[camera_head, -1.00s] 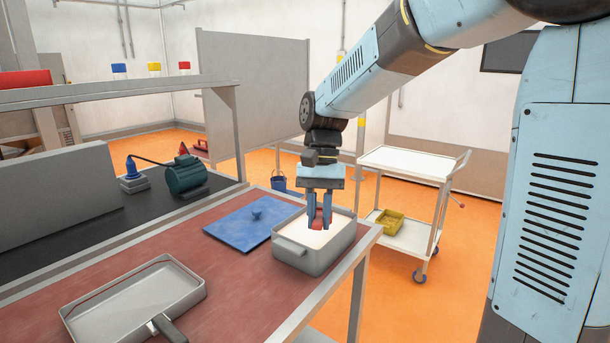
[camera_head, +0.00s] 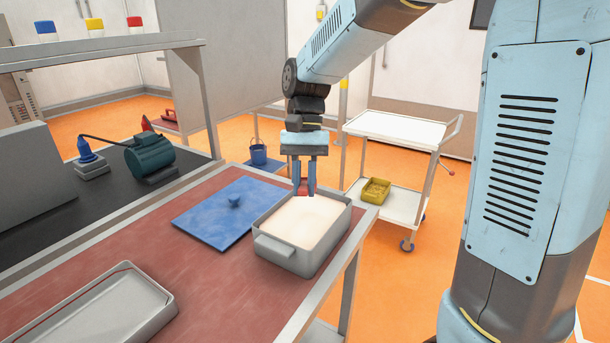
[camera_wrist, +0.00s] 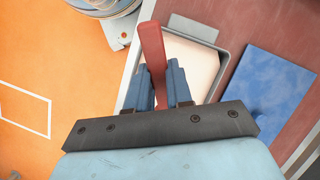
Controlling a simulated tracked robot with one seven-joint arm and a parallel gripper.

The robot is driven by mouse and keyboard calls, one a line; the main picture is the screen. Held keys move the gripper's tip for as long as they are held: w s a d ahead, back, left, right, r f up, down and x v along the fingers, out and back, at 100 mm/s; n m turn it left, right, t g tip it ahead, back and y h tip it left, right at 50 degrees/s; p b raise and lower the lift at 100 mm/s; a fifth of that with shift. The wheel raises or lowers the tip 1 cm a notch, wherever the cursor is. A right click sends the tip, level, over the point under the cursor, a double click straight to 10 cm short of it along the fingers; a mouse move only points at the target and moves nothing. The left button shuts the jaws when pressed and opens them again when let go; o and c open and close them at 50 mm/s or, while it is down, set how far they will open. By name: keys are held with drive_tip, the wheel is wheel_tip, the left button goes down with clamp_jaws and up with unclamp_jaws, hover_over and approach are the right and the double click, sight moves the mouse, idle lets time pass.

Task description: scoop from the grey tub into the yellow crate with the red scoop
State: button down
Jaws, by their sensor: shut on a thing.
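My gripper (camera_head: 304,191) points down at the far rim of the grey tub (camera_head: 286,255), with its blue fingers shut on the red scoop (camera_head: 302,187). In the head view only a little red shows between the fingers. In the wrist view the scoop (camera_wrist: 153,45) is a red bar standing out past the fingers; its bowl cannot be made out, nor whether it holds anything. The grey tub, full of pale material, stands open at the bench corner; its rim shows in the wrist view (camera_wrist: 193,27). The yellow crate (camera_head: 376,191) sits on the white cart's lower shelf.
A blue lid (camera_head: 212,222) lies left of the tub. A grey tray (camera_head: 150,322) is on the near bench. The white cart (camera_head: 400,131) stands beyond the bench corner, its top bare. A blue bucket (camera_head: 259,155) stands behind. Orange floor lies between bench and cart.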

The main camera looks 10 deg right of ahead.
wheel_tip(320, 180, down, 10)
drive_tip(key=w, duration=0.1)
drive_tip(key=shift+w+r, duration=0.25)
drive_tip(key=shift+w, duration=0.15)
idle(0.6)
drive_tip(key=shift+d, duration=0.1)
drive_tip(key=shift+r, duration=0.1)
idle(1.2)
drive_tip(key=shift+s+r+t+h, duration=0.1)
drive_tip(key=shift+s+r+t, duration=0.2)
drive_tip(key=shift+r+t, duration=0.55)
drive_tip(key=shift+s+r+t+h, duration=0.1)
drive_tip(key=shift+s+r+t, duration=0.25)
drive_tip(key=shift+r, duration=0.9)
drive_tip(key=shift+s+r+t+h, duration=0.1)
drive_tip(key=shift+s+r+t, duration=0.15)
drive_tip(key=shift+r+t, duration=0.65)
drive_tip(key=shift+r, duration=0.15)
